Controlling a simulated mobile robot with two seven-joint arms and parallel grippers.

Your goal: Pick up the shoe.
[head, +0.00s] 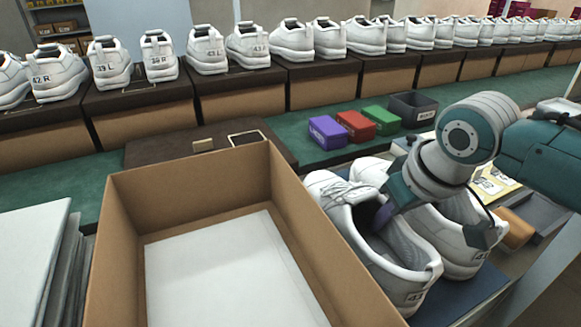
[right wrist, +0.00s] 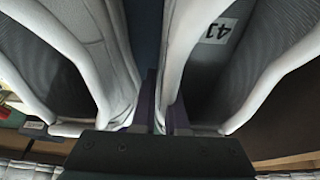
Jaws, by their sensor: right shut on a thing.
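Two white lace-up shoes stand side by side on a blue mat (head: 455,307), right of the open cardboard box in the head view. My right gripper (head: 388,214) reaches down over them and is shut on the inner side wall of the left shoe (head: 411,287), with a purple finger inside its opening. In the right wrist view the fingers (right wrist: 164,105) pinch the wall of the held shoe (right wrist: 275,80), which has a "41" label inside. The other shoe (head: 462,263) is beside it, partly hidden by my gripper. I cannot tell whether the held shoe is lifted. My left gripper is out of view.
The open cardboard box (head: 185,192) with white paper (head: 225,265) stands close left of the shoes. Purple (head: 327,132), red (head: 355,125) and green (head: 381,120) boxes and a grey bin (head: 412,107) lie behind. A row of shoes (head: 290,42) lines the back.

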